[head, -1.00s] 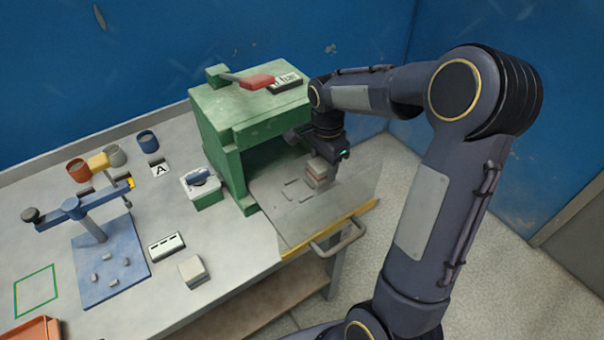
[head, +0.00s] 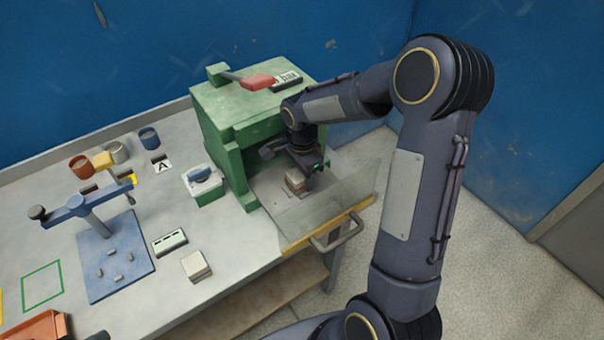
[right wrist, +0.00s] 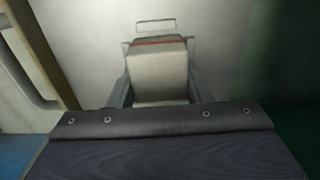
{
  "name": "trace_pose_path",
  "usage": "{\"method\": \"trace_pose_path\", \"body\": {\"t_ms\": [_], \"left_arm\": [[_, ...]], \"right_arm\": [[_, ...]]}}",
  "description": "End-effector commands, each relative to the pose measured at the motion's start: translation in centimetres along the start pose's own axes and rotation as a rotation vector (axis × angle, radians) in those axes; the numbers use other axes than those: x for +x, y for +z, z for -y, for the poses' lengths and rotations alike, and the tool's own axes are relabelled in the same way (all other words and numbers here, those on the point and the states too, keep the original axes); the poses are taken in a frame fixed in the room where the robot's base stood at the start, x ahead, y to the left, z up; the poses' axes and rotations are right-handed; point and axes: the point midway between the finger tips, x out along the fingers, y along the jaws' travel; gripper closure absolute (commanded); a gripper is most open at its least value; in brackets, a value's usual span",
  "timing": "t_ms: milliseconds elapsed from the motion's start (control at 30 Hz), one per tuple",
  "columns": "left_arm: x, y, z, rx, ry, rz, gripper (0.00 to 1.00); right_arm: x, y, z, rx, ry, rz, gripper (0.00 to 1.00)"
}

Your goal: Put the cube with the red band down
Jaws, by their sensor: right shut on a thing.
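The cube with the red band (head: 295,181) is in the jaws of my right gripper (head: 300,172), at the open front of the green machine (head: 240,115). In the right wrist view the pale cube (right wrist: 158,75) sits between the two fingers, with the red band near its far top edge. The cube is over the machine's grey floor plate (head: 270,190); I cannot tell whether it touches it. A thin rectangular outline (right wrist: 148,24) shows on the surface just beyond the cube. My left gripper is not in view.
A clear door panel with a yellow edge (head: 325,225) and a handle stands open before the machine. A pale block (head: 196,266), a white gauge box (head: 169,242), a blue stand (head: 115,262) and a green switch box (head: 204,185) are on the table to the left.

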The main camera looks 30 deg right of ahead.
Motion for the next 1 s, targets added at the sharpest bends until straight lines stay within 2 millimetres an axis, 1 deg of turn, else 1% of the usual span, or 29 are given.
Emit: {"method": "trace_pose_path", "body": {"t_ms": [33,200,433,533,567,667,900,1000], "left_arm": [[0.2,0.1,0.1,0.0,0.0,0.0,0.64],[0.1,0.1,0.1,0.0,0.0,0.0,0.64],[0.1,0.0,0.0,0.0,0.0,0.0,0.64],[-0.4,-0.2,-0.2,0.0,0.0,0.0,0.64],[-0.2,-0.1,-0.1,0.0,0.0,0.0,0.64],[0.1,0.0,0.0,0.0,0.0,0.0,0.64],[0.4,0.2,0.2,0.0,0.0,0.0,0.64],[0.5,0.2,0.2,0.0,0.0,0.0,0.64]], "right_arm": [[0.2,0.0,0.0,0.0,0.0,0.0,0.53],[0.1,0.0,0.0,0.0,0.0,0.0,0.33],[0.1,0.0,0.0,0.0,0.0,0.0,0.33],[-0.5,0.0,0.0,0.0,0.0,0.0,0.33],[-0.6,0.0,0.0,0.0,-0.002,-0.001,0.33],[-1.9,-0.1,0.1,-0.001,-0.005,-0.002,0.33],[-7.2,0.0,0.1,-0.001,-0.007,-0.001,0.33],[-9.2,0.0,0.1,0.0,-0.005,-0.001,0.33]]}}
